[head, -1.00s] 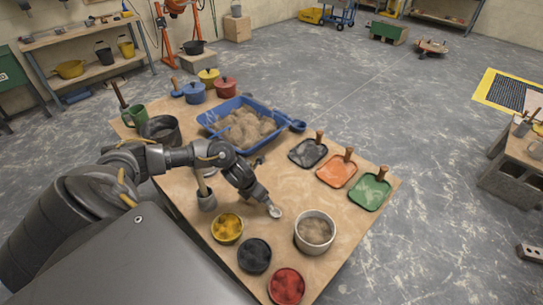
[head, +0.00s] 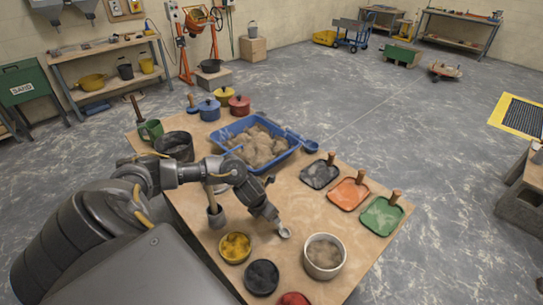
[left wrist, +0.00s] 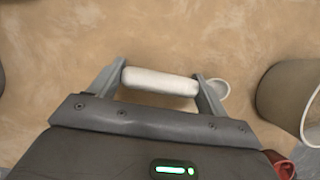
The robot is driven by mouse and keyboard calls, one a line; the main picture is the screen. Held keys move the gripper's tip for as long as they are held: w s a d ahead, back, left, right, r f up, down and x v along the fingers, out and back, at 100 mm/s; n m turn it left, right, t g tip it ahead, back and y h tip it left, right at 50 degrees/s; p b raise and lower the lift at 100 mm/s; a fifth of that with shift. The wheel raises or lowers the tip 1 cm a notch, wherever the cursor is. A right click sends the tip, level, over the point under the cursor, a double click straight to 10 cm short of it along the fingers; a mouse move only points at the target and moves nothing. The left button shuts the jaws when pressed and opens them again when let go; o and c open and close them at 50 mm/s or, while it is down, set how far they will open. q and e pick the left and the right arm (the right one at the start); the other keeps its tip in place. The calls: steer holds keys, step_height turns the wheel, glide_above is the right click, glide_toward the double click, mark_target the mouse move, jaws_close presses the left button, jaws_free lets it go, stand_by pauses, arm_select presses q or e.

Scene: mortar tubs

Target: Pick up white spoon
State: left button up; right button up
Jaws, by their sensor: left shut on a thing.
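The white spoon (left wrist: 160,82) has a thick pale handle, which lies across between the fingers of my left gripper (left wrist: 160,86) in the left wrist view. Its small round bowl (left wrist: 221,88) sticks out past the right finger. In the head view the spoon's pale bowl (head: 285,233) shows at the tip of my left gripper (head: 276,222), low over the wooden table (head: 215,278). The gripper is shut on the spoon. I cannot tell whether the spoon still touches the table. My right gripper is not in view.
A white tub (head: 336,266) of grey-brown material stands close right of the gripper. Yellow (head: 235,248), black (head: 262,277) and red (head: 293,299) powder bowls stand in front. A blue tray (head: 230,133) of sand and three hand boards lie further back.

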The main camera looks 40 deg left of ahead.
arm_select(q)
steer(key=shift+w+r, duration=0.1)
steer(key=shift+r, duration=0.35)
steer(key=s+a+r+b, duration=0.4)
steer(key=s+r+b, duration=0.1)
steer(key=s+r, duration=0.6)
steer(key=shift+s+r, duration=0.35)
steer(key=shift+s, duration=0.95)
